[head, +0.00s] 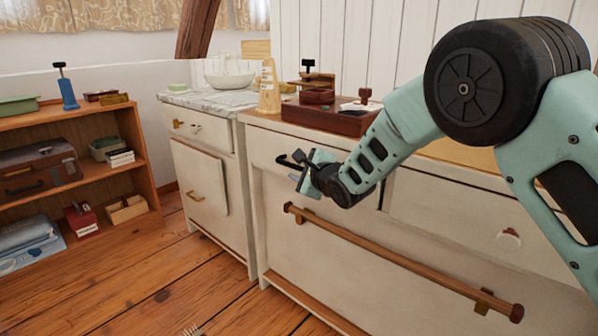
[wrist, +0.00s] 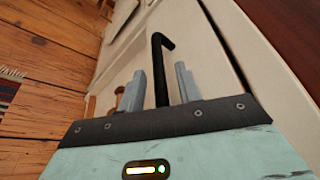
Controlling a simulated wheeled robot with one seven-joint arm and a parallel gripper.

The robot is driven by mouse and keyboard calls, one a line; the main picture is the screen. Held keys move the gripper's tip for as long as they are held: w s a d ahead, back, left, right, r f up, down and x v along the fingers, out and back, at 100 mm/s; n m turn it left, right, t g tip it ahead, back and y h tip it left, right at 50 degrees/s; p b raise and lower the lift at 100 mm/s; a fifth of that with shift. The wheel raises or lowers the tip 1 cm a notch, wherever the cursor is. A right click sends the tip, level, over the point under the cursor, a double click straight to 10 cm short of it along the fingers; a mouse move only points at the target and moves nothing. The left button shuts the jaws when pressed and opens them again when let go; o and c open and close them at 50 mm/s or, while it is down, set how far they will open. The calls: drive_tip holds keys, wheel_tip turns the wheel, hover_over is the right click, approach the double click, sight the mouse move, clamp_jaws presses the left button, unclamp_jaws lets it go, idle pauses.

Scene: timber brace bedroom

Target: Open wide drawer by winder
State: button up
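A cream cabinet has a drawer (head: 262,150) at its upper left, with a black bar handle (head: 286,161). The drawer front looks flush with the cabinet. My gripper (head: 299,170) is at this handle. In the wrist view the black handle (wrist: 160,68), bent at its far end, lies between the two grey fingers (wrist: 161,92). A gap shows on each side of it, so the fingers look open around it. A dark wooden box with a small device (head: 318,88) stands on the cabinet top; I cannot tell whether it is the winder.
A long wooden rail (head: 390,257) runs across the cabinet front below the drawers.

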drive_tip(key=shift+w, duration=0.1)
clamp_jaws()
drive_tip(key=shift+a, duration=0.1)
drive_tip(key=s+a, duration=0.9)
drive_tip(key=s, duration=0.2)
drive_tip(key=s+a, duration=0.8)
drive_tip(key=s, duration=0.4)
drive_tip(key=shift+a+b, duration=0.35)
drive_tip(key=shift+b, duration=0.05)
unclamp_jaws()
